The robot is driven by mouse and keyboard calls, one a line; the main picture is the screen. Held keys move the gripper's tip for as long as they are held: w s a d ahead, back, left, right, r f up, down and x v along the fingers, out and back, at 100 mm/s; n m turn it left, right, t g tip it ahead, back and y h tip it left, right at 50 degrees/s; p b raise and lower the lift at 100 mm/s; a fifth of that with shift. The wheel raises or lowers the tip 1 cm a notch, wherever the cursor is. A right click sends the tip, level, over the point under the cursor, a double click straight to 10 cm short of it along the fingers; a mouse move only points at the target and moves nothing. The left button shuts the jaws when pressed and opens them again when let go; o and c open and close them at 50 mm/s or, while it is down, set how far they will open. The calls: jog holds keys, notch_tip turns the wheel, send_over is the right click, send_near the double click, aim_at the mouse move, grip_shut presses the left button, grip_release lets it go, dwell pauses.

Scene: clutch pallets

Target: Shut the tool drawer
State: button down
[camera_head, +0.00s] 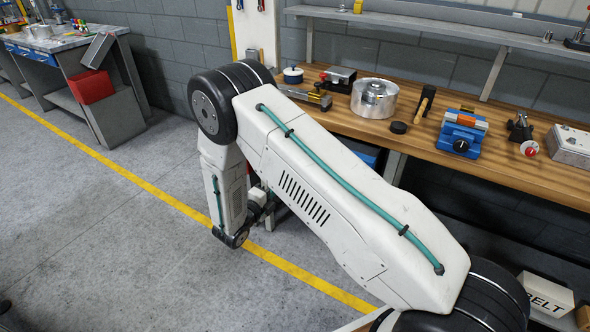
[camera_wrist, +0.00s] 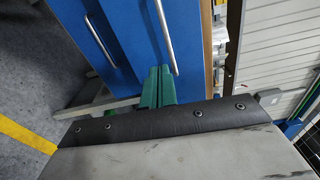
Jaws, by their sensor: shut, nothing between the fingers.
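Blue drawer fronts (camera_wrist: 192,45) with long silver bar handles (camera_wrist: 166,38) fill the upper middle of the wrist view. A second handle (camera_wrist: 101,40) shows to the left. I cannot tell which front is the tool drawer or how far it stands out. My gripper's green fingers (camera_wrist: 158,84) are shut and empty, pointing at the blue fronts by the lower end of the right handle. I cannot tell if they touch. In the head view, a bit of blue cabinet (camera_head: 372,157) shows under the bench; my arm hides the rest and the fingertips.
A wooden workbench (camera_head: 470,165) holds a metal clutch housing (camera_head: 374,98), a blue vise (camera_head: 462,135) and small tools. A box marked BELT (camera_head: 545,296) sits low at right. A side bench with a red bin (camera_head: 92,87) stands far left. The floor at left is clear.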

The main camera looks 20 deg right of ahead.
jog(key=w+d+f+n, duration=0.1)
jog(key=w+d, duration=0.7)
jog(key=d, duration=0.2)
jog(key=shift+w+d+f+t, duration=0.15)
jog(key=shift+d+f+t, duration=0.15)
jog(key=shift+d+f, duration=0.05)
